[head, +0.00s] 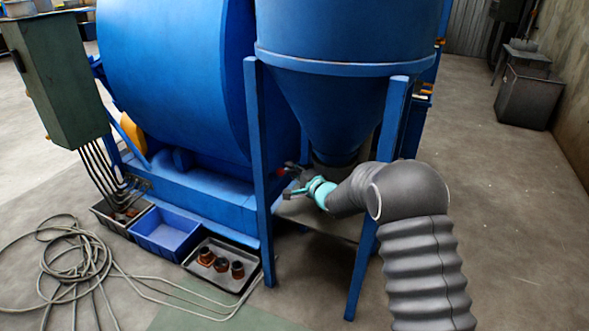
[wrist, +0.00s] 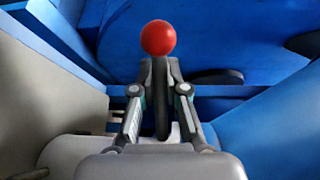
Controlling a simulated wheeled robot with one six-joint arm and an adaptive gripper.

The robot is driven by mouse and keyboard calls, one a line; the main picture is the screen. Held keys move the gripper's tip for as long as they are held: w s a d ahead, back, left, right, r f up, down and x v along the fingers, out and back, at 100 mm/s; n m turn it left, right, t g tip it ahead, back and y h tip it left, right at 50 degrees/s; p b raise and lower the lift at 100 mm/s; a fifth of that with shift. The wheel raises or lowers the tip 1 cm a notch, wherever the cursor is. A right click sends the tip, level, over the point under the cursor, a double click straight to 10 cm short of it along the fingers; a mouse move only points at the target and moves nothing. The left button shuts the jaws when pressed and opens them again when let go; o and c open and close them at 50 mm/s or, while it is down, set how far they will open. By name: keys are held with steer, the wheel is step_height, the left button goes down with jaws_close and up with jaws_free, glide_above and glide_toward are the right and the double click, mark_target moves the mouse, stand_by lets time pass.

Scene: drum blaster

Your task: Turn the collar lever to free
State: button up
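The collar lever (wrist: 161,110) is a dark upright bar with a red ball knob (wrist: 158,37) on its end, in the middle of the wrist view. My gripper (wrist: 160,70) has one finger on each side of the bar just below the knob, and the fingertips appear to press on it. In the head view the red knob (head: 281,171) shows small beside the front blue leg, with my gripper (head: 289,180) at it.
A blue leg (head: 259,170) stands just left of my gripper, and another leg (head: 366,255) stands close by my arm. A grey tray (head: 222,282) with several brown parts, a blue bin (head: 172,235) and coiled hose (head: 70,262) lie on the floor.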

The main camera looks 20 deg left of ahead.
steer(key=o, duration=0.4)
steer(key=shift+w+d, duration=0.15)
steer(key=shift+d, duration=0.05)
steer(key=shift+o, duration=0.3)
steer(key=shift+a, duration=0.15)
steer(key=v, duration=1.2)
